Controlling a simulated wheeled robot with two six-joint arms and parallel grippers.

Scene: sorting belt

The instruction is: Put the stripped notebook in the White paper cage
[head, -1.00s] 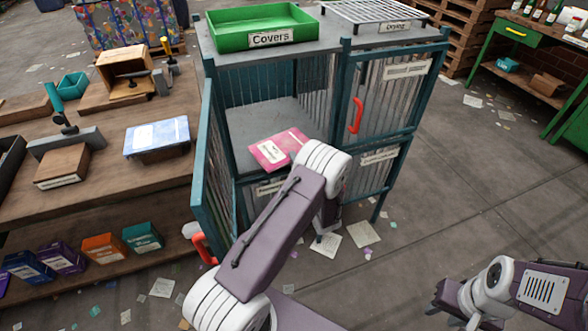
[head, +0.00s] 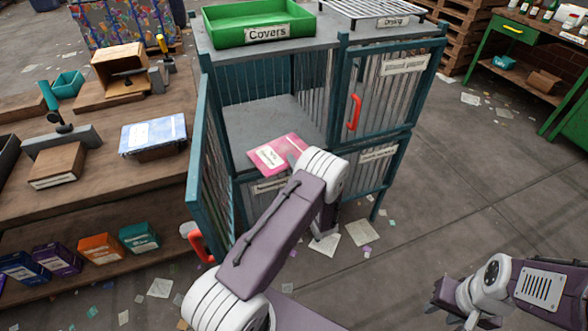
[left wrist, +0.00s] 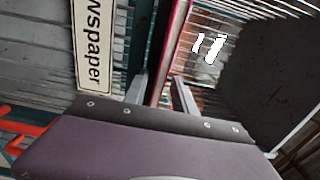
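The notebook (head: 270,155) is pink with a white label. It is tilted at the front opening of the upper left cage (head: 262,118), whose door (head: 208,165) stands open to the left. My left gripper is hidden behind its own arm in the head view. In the left wrist view my left gripper (left wrist: 162,88) has its fingers on both sides of the notebook's edge (left wrist: 172,52), closed on it. My right gripper (head: 440,303) is low at the right, far from the cages; its fingers are too dark to judge. I cannot read which cage is for white paper.
A green "Covers" tray (head: 262,38) and a white drying rack (head: 370,10) sit on the cages. A label ending in "wspaper" (left wrist: 92,45) shows close by. A wooden bench (head: 100,205) with a blue-white book (head: 153,133) stands left. Floor at right is mostly open.

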